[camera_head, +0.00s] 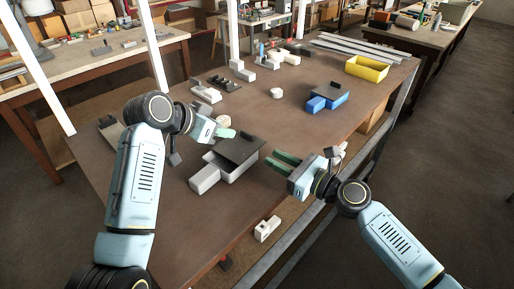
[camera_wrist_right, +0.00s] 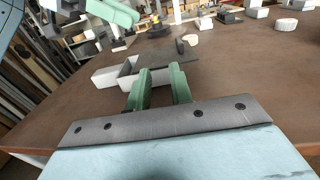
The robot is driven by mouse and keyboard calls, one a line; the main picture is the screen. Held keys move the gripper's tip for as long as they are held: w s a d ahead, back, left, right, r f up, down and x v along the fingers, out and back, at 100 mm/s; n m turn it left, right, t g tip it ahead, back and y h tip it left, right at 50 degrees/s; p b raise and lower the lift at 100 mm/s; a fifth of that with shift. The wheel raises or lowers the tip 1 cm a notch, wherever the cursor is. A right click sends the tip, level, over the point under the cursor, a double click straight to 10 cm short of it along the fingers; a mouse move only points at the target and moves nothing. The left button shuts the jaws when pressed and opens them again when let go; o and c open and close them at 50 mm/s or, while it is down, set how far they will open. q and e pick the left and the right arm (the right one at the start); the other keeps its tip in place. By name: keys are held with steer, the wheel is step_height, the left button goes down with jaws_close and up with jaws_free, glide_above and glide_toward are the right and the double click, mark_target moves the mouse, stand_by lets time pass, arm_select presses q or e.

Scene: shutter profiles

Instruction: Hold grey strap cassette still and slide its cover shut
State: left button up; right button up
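The grey strap cassette (camera_head: 241,172) sits on the brown table between my grippers, with a light grey block-like part (camera_head: 204,178) at its left end. Its dark cover (camera_head: 235,148) lies flat over the far side, leaving part of the tray uncovered. A small dark upright tab stands on the cover. In the right wrist view the cassette (camera_wrist_right: 128,70) and cover (camera_wrist_right: 172,62) lie beyond my fingers. My left gripper (camera_head: 227,127) is open, above and behind the cover, touching nothing visible. My right gripper (camera_head: 284,162) is open and empty, right of the cassette.
A blue cassette (camera_head: 327,97) and a yellow bin (camera_head: 367,69) stand farther right. Several white and dark parts lie at the back, with long grey profiles (camera_head: 352,48). A white round piece (camera_head: 277,92) is mid-table. The table's right edge runs near my right gripper.

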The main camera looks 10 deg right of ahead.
mark_target(248, 150)
steer(key=x, duration=1)
jaws_close()
steer(key=shift+c, duration=1.8)
jaws_free()
steer(key=o, duration=0.4)
